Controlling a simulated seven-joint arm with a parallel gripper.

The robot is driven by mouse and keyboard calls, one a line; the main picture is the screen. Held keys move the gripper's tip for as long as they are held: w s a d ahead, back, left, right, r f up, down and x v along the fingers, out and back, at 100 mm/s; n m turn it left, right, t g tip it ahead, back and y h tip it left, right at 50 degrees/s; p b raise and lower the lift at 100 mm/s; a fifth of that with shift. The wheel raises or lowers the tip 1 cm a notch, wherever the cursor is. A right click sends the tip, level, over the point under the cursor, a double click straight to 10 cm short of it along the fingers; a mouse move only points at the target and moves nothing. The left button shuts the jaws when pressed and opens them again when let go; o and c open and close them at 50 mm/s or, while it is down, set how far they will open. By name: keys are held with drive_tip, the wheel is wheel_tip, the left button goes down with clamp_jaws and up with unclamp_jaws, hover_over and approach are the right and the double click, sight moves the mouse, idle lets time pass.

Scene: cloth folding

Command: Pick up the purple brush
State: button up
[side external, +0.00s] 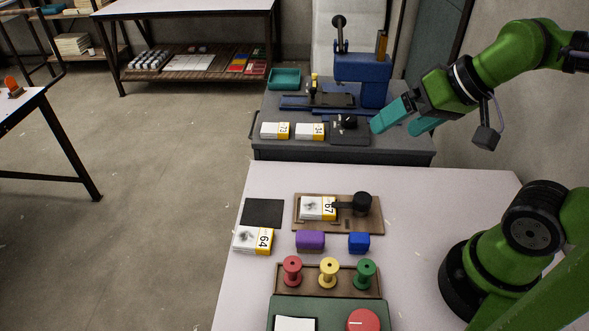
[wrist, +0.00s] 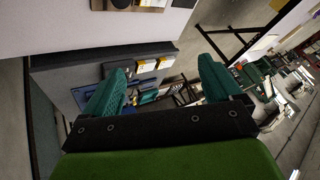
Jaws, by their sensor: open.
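The purple brush (side external: 310,240) is a small purple block on the white table, between the wooden board and the row of spools. A similar blue block (side external: 359,242) lies to its right. My gripper (side external: 393,122) has teal fingers and is raised high, in front of the grey cabinet behind the table, well away from the purple brush. In the wrist view my gripper (wrist: 165,80) is open with nothing between its fingers. The purple brush cannot be made out in the wrist view.
A wooden board (side external: 340,226) holds a card marked 67 and a black knob. A card marked 64 (side external: 253,241) and a black pad (side external: 262,213) lie left. Red, yellow and green spools (side external: 328,272) stand in front, before a green box (side external: 330,309) with a red disc.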

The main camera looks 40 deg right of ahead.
drive_tip(key=m+g+h, duration=0.2)
drive_tip(key=m+g, duration=0.3)
drive_tip(key=g, duration=0.2)
hover_over(310, 236)
wheel_tip(310, 236, down, 7)
wheel_tip(310, 236, down, 11)
drive_tip(key=shift+a+f, duration=0.1)
drive_tip(key=shift+d+f, duration=0.2)
drive_tip(key=shift+f, duration=2.45)
drive_tip(key=shift+c, duration=0.3)
drive_tip(key=c, duration=1)
